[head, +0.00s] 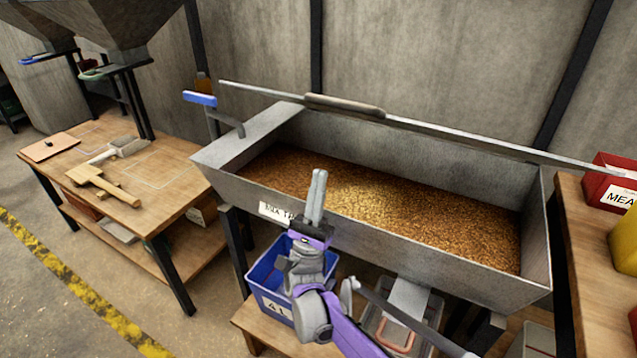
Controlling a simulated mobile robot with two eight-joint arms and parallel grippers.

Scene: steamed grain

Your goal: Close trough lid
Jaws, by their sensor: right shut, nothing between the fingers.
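The metal trough (395,240) stands open at the centre right, filled with brown grain (390,205). Its lid (470,139) shows as a long thin grey strip along the back, seen nearly edge-on, raised clear of the opening. A brownish grip (345,106) sits on the lid's edge, left of its middle. My right gripper (318,176) points upward, fingers together and empty, in front of the trough's front wall and overlapping the grain in the picture. It is apart from the lid. My left gripper is out of view.
A blue bin (262,279) stands below the trough. A wooden table (170,180) with a scoop (125,147) and a wooden tool (100,185) is at left. Red (608,180) and yellow (627,240) containers stand on the right table. A blue-handled lever (200,98) is at the trough's left end.

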